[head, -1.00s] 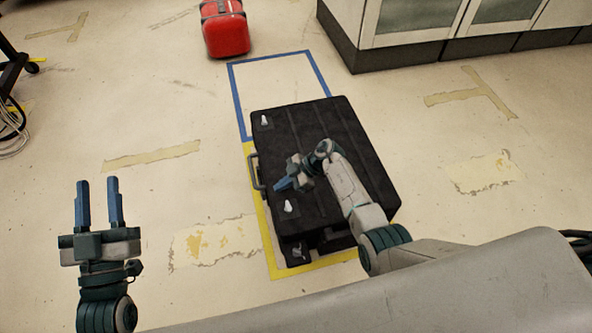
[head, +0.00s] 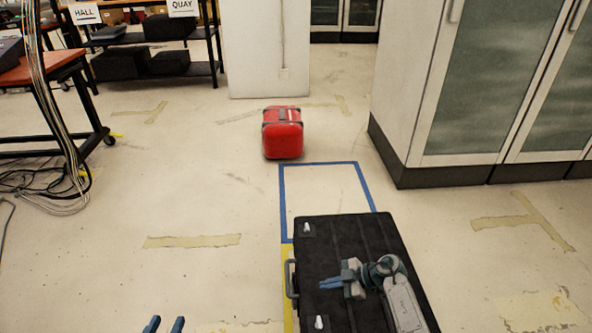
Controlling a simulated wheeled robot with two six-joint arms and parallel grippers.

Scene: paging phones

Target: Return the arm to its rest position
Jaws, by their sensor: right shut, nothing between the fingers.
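My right gripper (head: 330,284) is shut and empty. Its blue fingers point left, and it appears over the black case (head: 345,235), between the two white knobs on the case's left side. I cannot tell its height above the lid. My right arm comes up from the bottom right. My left gripper (head: 165,323) shows only its two blue fingertips at the bottom edge. They stand apart, so it is open and empty. The rest of the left arm is out of view.
The black case partly covers yellow floor tape (head: 287,268). An empty blue taped rectangle (head: 283,205) lies beyond it, then a red case (head: 283,136). Grey cabinets (head: 455,90) stand right. A cart with cables (head: 50,85) stands left. Open floor lies between.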

